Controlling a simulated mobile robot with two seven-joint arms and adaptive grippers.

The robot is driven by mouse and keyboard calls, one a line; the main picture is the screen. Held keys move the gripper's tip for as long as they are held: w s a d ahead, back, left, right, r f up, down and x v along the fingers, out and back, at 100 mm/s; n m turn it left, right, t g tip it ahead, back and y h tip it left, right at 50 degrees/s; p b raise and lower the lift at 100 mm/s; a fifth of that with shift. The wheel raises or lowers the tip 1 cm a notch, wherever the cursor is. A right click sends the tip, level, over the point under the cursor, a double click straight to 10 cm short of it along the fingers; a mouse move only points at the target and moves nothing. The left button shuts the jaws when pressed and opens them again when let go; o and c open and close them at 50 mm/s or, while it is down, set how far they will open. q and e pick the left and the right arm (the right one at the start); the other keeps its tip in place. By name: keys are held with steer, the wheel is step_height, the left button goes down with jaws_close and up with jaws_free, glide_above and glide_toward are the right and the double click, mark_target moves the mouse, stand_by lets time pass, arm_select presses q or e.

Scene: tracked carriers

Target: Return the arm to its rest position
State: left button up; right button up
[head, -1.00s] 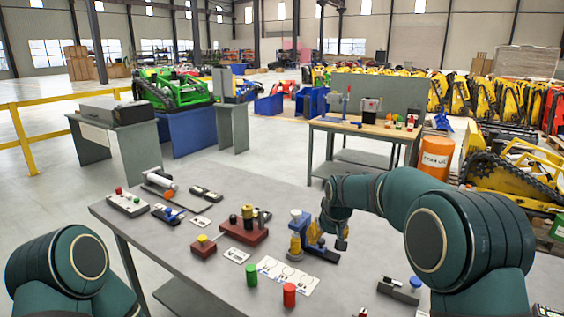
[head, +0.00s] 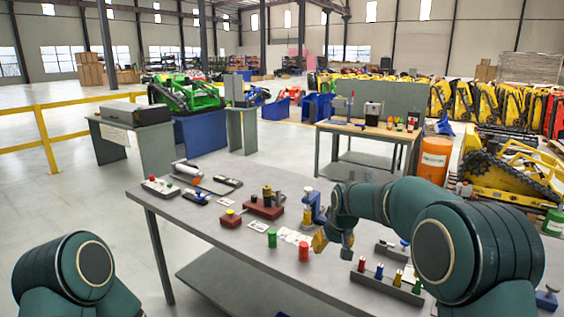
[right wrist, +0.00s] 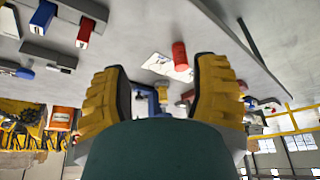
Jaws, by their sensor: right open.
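My right gripper (head: 331,246) is above the grey table (head: 240,262), in front of the blue stand (head: 313,209) and right of the red cylinder (head: 304,252). In the right wrist view my right gripper (right wrist: 160,92) shows its two yellow fingers spread wide, with nothing held between them. The blue stand shows partly between and beyond the fingers, and the red cylinder (right wrist: 180,56) also shows there. My left gripper is out of view; only part of my left arm shows at the lower left.
A green cylinder (head: 272,238) stands by a white printed sheet (head: 288,235). A rack (head: 372,279) with coloured pegs lies at the near right, below my right forearm. A red-brown block fixture (head: 264,210) stands farther left. The table's near left part is clear.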

steer(key=shift+m+g+y, duration=0.4)
steer(key=shift+g, duration=0.3)
steer(key=s+f, duration=0.2)
steer(key=f, duration=0.2)
steer(key=s+f, duration=0.2)
steer(key=f, duration=0.3)
steer(key=s+f, duration=0.2)
steer(key=f, duration=0.3)
steer(key=shift+s+d+f, duration=0.15)
steer(key=shift+f, duration=0.05)
steer(key=s+a+f+m, duration=0.1)
steer(key=s+f, duration=0.3)
steer(key=s, duration=0.5)
steer(key=s+a+f+m+g+y, duration=0.1)
steer(key=s+f, duration=0.4)
steer(key=s, duration=0.5)
steer(key=s+a+f+m+y, duration=0.1)
steer(key=s+a+f, duration=0.1)
steer(key=s+f, duration=0.3)
steer(key=s, duration=0.4)
steer(key=shift+s+g, duration=0.3)
steer(key=shift+s, duration=0.05)
